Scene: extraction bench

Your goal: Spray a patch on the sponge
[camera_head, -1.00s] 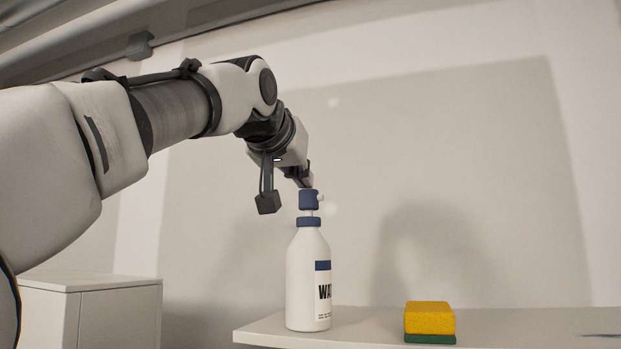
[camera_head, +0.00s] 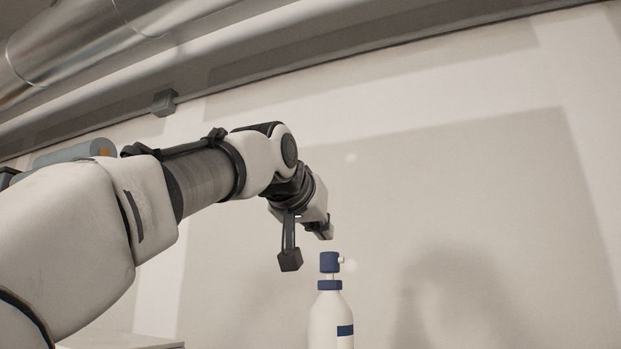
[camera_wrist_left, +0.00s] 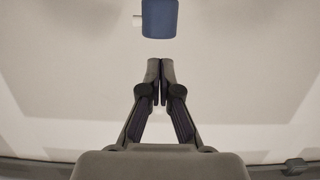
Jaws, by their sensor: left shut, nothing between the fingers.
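A white spray bottle (camera_head: 326,318) with a blue collar and a blue pump head (camera_head: 329,262) stands upright at the bottom of the head view. Its lower part is cut off by the frame. My left gripper (camera_head: 327,233) is just above the pump head, with a small gap between them in the picture. In the left wrist view the two fingers (camera_wrist_left: 160,68) are closed together and empty. The blue pump head (camera_wrist_left: 160,18) shows at the top edge there, beyond the fingertips. The sponge is in neither view now. My right gripper is not in view.
A pale cabinet top (camera_head: 120,341) shows at the lower left. A plain wall (camera_head: 480,200) stands behind the bottle. A metal duct (camera_head: 70,45) runs overhead. The space right of the bottle is clear at this height.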

